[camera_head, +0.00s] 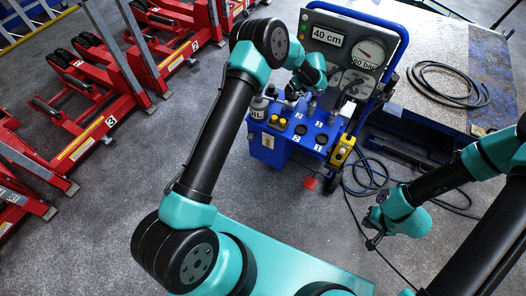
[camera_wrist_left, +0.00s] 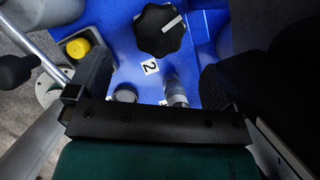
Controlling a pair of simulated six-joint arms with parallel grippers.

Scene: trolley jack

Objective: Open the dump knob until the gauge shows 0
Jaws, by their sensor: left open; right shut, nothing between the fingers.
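A black lobed knob (camera_wrist_left: 160,30) with a white pointer line stands on the blue pump unit (camera_head: 268,148), near a label "2". The line points up and right in the left wrist view. My left gripper (camera_wrist_left: 155,78) is open, its fingers apart with the knob ahead of them and nothing gripped. In the head view my left arm partly covers the gripper and the top of the unit. The round gauge (camera_head: 368,53) on the grey panel has a red needle; its reading looks like 80 bar, but part is hard to read. My right gripper (camera_head: 373,240) is shut and empty over the floor.
A yellow button (camera_wrist_left: 77,48) and metal fittings (camera_wrist_left: 175,92) are close to my left fingers. A yellow pendant (camera_head: 343,151) hangs at the unit's right side. Red numbered jacks (camera_head: 75,125) stand at left. Black hoses lie on the floor and on a platform (camera_head: 430,60) at right.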

